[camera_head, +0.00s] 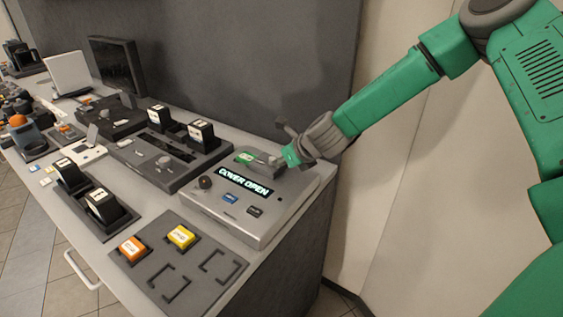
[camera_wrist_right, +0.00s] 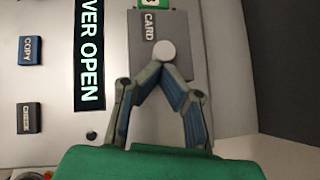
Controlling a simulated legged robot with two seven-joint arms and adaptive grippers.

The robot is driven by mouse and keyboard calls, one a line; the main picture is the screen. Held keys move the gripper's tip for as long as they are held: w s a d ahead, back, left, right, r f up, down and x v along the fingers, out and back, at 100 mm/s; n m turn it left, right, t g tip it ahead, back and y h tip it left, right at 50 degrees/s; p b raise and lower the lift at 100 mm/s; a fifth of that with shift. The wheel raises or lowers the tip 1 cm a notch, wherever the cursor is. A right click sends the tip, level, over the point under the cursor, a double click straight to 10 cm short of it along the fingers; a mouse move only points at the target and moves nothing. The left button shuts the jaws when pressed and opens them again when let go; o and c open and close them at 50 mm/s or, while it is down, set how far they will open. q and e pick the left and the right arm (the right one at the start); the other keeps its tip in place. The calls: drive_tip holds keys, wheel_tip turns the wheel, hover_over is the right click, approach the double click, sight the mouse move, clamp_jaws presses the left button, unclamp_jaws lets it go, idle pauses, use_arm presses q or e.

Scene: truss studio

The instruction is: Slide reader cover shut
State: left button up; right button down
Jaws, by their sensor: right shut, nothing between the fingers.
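The reader (camera_head: 255,215) is a light grey box at the right end of the counter, and its display (camera_head: 244,181) reads "COVER OPEN". Its cover (camera_wrist_right: 148,28) is a grey plate marked "CARD" with a round pale knob (camera_wrist_right: 164,51), and a green card (camera_wrist_right: 150,3) shows beyond it. My right gripper (camera_wrist_right: 164,70) is shut and empty, its fingertips at the knob in the right wrist view; whether they touch it I cannot tell. In the head view my right gripper (camera_head: 290,156) is over the back right of the reader and partly hides the cover. My left gripper is not in view.
A grey mat (camera_head: 205,262) with an orange block (camera_head: 133,248) and a yellow block (camera_head: 181,236) lies in front of the reader. Black slotted holders (camera_head: 95,208) stand to the left. A dark wall (camera_head: 250,60) rises close behind the counter.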

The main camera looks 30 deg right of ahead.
drive_tip(key=shift+a+r, duration=0.1)
drive_tip(key=shift+a, duration=0.2)
drive_tip(key=w, duration=0.2)
drive_tip(key=w+a, duration=0.1)
drive_tip(key=w, duration=0.4)
drive_tip(key=shift+a+f, duration=0.25)
drive_tip(key=shift+w+a, duration=0.2)
drive_tip(key=shift+w, duration=0.1)
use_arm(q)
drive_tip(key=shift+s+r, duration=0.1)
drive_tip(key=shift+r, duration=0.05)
use_arm(e)
drive_tip(key=shift+a+r, duration=0.25)
drive_tip(key=shift+w, duration=0.1)
